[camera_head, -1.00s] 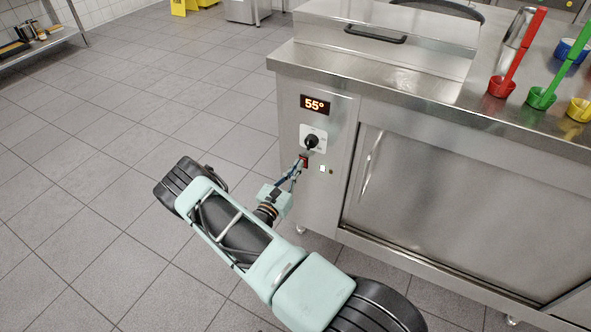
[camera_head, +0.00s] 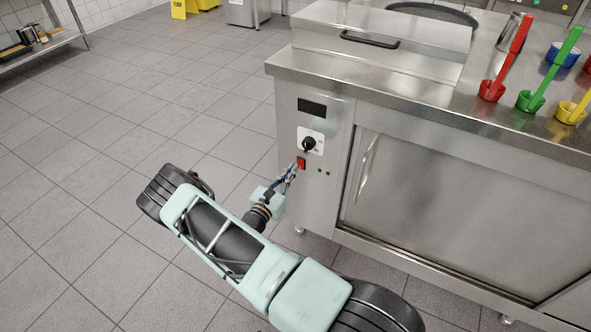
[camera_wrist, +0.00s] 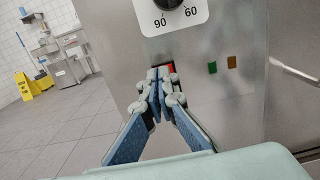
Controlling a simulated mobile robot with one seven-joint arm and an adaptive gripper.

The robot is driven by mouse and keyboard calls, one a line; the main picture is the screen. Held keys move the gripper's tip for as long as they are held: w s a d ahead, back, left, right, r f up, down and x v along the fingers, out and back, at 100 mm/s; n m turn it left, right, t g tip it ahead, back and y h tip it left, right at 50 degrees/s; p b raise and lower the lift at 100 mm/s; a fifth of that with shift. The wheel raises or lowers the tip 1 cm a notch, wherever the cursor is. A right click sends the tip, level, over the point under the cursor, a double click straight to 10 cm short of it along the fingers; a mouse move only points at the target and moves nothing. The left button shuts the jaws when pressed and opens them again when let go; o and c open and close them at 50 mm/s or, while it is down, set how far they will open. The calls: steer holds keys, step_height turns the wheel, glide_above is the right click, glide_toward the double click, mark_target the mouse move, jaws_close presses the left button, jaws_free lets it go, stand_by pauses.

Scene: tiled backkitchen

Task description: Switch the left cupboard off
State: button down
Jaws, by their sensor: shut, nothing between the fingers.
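The steel cupboard (camera_head: 430,225) stands at the right of the head view. Its control panel carries a dark, blank display (camera_head: 312,107), a black knob (camera_head: 309,144) on a white dial plate and a red rocker switch (camera_head: 301,163) below the knob. My gripper (camera_head: 292,170) is shut and empty, its tips at the lower part of the red switch. In the wrist view the shut fingertips (camera_wrist: 160,74) cover much of the red switch (camera_wrist: 171,68); whether they touch it is hard to tell. Two small indicators (camera_wrist: 221,65) right of the switch look unlit.
Red, green and yellow ladles (camera_head: 533,98) in small cups stand on the worktop at the right. A bar handle (camera_head: 366,168) sticks out from the cupboard door. The tiled floor to the left is clear. A yellow floor sign (camera_wrist: 33,85) stands far back.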

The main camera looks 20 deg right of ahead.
steer(key=r+p+v, duration=0.1)
steer(key=v, duration=0.9)
steer(key=shift+s+a+r+p, duration=0.3)
steer(key=shift+a+p, duration=0.05)
steer(key=shift+p, duration=0.05)
